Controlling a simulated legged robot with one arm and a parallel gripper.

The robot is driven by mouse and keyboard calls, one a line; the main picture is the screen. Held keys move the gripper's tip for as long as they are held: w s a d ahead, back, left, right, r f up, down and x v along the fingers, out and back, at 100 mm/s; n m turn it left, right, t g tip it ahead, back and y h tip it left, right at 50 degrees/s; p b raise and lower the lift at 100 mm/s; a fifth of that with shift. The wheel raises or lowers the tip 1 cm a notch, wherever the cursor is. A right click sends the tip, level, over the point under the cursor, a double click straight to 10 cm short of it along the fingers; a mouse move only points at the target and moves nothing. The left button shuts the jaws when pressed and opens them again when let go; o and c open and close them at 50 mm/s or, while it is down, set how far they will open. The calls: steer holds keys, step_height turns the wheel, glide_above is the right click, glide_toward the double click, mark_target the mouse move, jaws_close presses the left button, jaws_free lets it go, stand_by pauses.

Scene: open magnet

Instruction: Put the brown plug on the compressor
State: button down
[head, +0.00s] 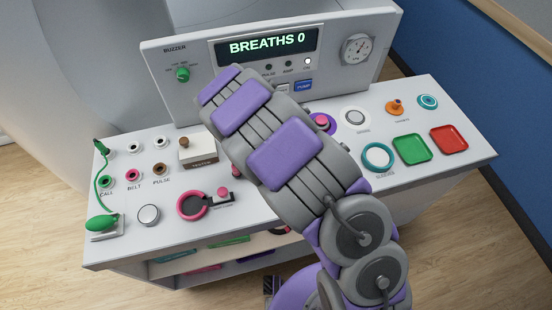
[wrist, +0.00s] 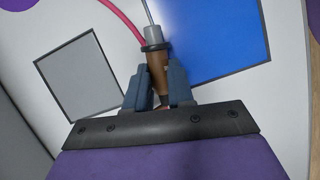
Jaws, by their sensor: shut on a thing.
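The plug's lower end is partly hidden between the fingers. In the head view my arm covers the middle of the console, and I cannot make out the gripper or the held plug there. I cannot read a compressor label in either view, so I cannot tell which part it is.
A blue square (wrist: 212,40) and grey square (wrist: 80,72) mark the white surface; a pink cable (wrist: 122,18) passes by the plug. On the console are a tester box (head: 197,153), pink ring (head: 193,205), green tray (head: 413,149), red tray (head: 449,139) and brown PULSE socket (head: 160,169).

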step_height(320, 180, up, 3)
steer(key=shift+p, duration=0.55)
steer(key=shift+s+r, duration=0.1)
steer(key=shift+r, duration=0.25)
steer(key=s+p, duration=0.1)
steer(key=s, duration=0.4)
steer(key=s+d+p, duration=0.1)
steer(key=s, duration=0.4)
steer(key=s+r+p, duration=0.1)
steer(key=s, duration=0.4)
steer(key=shift+s+d, duration=0.3)
steer(key=shift+w+a+r+m, duration=0.1)
steer(key=shift+w+m, duration=0.4)
steer(key=w+m, duration=0.1)
steer(key=w, duration=0.1)
steer(key=w+r+m+g, duration=0.1)
steer(key=w+m, duration=0.1)
steer(key=w+m+g, duration=0.1)
steer(key=w+m, duration=0.1)
steer(key=shift+w+r, duration=0.1)
steer(key=shift+r, duration=0.15)
steer(key=w+d+r+m+g+y, duration=0.3)
steer(key=w+d+r+m, duration=0.5)
steer(key=w+d+m, duration=0.4)
steer(key=shift+w+d+r+m+y, duration=0.4)
steer(key=shift+w+d+y, duration=0.05)
steer(key=shift+d+y, duration=0.25)
steer(key=shift+a, duration=0.1)
